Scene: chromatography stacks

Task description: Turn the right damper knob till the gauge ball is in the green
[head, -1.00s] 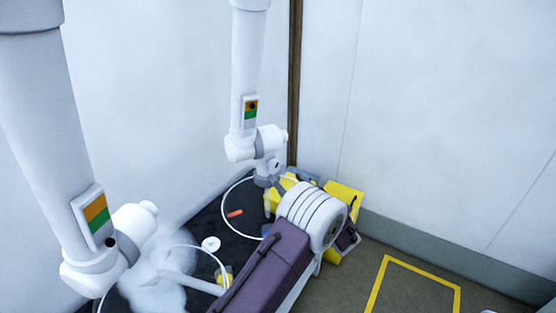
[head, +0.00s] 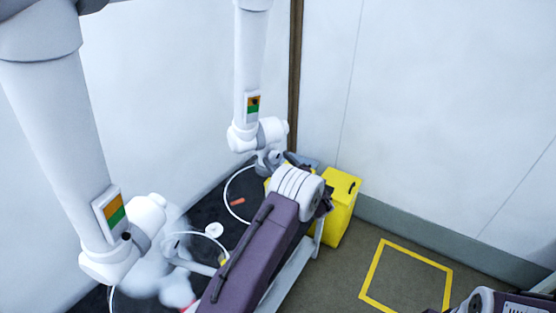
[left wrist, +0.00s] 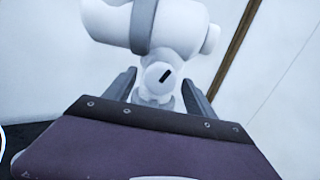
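The right duct arm (head: 249,55) hangs at the back, with an orange-over-green gauge (head: 253,104) on it. A dark ball shows in the gauge's orange upper part. In the left wrist view the white round damper knob (left wrist: 157,77), with a slanted black mark, lies ahead between the fingers. My left gripper (left wrist: 160,90) is open, one dark finger on each side of the knob, with small gaps visible. In the head view my left wrist hides most of the fingers near the knob. My right gripper is out of view; part of my right arm shows at bottom right.
A left duct arm (head: 55,150) with its own gauge (head: 112,212) stands nearer, over pale vapour. A yellow container (head: 342,205) stands behind my left wrist. Walls close in the back. A yellow floor square (head: 405,275) at right is clear.

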